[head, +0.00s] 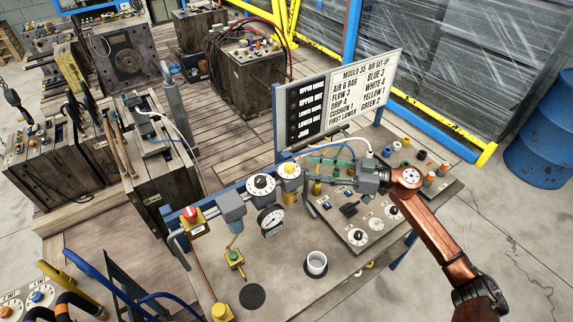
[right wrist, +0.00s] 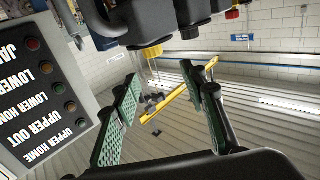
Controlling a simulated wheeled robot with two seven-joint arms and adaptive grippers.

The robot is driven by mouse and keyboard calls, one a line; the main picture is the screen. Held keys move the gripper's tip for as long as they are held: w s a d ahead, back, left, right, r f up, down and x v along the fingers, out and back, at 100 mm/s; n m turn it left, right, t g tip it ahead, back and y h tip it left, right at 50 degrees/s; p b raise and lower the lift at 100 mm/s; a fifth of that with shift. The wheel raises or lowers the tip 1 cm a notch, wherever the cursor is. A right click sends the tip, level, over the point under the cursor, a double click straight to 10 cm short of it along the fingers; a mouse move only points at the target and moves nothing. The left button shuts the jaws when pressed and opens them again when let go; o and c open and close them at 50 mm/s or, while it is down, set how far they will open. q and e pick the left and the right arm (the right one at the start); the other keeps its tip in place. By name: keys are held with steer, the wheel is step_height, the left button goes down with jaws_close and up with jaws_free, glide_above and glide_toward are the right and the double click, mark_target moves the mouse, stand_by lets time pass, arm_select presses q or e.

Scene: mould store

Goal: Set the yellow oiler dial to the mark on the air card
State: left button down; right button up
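The yellow oiler dial (head: 290,170) is a round knob with a pale face on top of the oiler, right of the white-faced regulator dial (head: 261,186). Its setting is too small to read. The air card (head: 365,90) stands behind the bench; a line seems to read "DRIP 4". My right gripper (head: 312,168) reaches in from the right, its fingers pointing left just beside the yellow dial. The right wrist view shows its green-padded fingers (right wrist: 160,85) wide apart and empty, a yellow cap-like part (right wrist: 153,51), probably the dial, just beyond the tips. My left gripper is out of view.
A round pressure gauge (head: 271,220) and a red knob (head: 190,214) sit left along the air line. A control panel (head: 395,210) with dials and buttons lies under my right arm. The bench front is mostly clear.

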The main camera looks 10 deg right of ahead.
mark_target(294, 167)
steer(key=x, duration=0.2)
steer(key=f+x, duration=0.1)
steer(key=x, duration=0.5)
steer(key=shift+w+f+b, duration=0.2)
steer(key=shift+w+b, duration=0.2)
steer(key=shift+c, duration=0.3)
jaws_close()
